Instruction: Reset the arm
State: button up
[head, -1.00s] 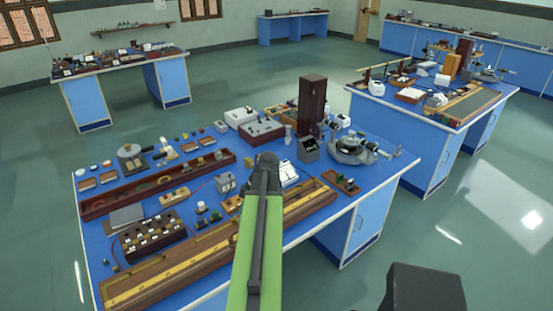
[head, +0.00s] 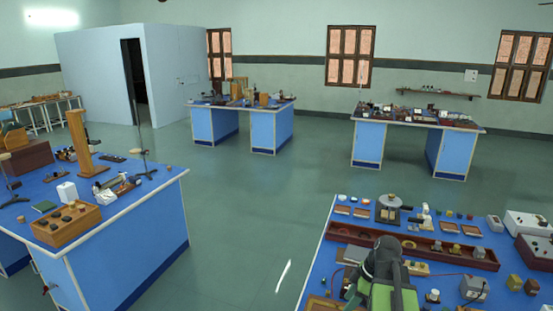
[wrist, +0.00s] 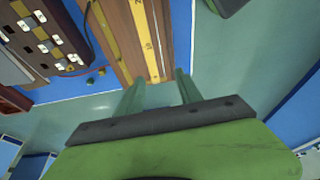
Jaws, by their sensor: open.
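My arm (head: 385,270) is at the bottom right of the head view, green with a dark joint on top, seen in front of the near blue bench. My gripper is not clearly visible there. In the wrist view my gripper (wrist: 158,80) has two thin green fingers spread apart with nothing between them. Beyond the fingertips lies a wooden rail with a yellow scale (wrist: 146,40). I cannot tell how far above it the fingers are.
The near bench holds a long red-brown tray (head: 455,248) and several small instruments. A box with white plugs (wrist: 42,42) lies left of the rail. Another blue bench (head: 125,235) stands at left with a wooden box (head: 65,228). Open floor (head: 250,210) lies between.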

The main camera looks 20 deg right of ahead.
jog(key=a+f+m+g+h+b, duration=0.1)
jog(key=a+m, duration=0.4)
jog(key=a, duration=0.7)
jog(key=w+a+f+m+h, duration=0.1)
jog(key=a+m, duration=0.5)
jog(key=a, duration=0.7)
jog(key=shift+w+f+g+h+b, duration=0.3)
jog(key=shift+f+g+h+b, duration=0.1)
jog(key=shift+f+h, duration=0.3)
jog(key=shift+a, duration=0.1)
jog(key=shift+c, duration=0.5)
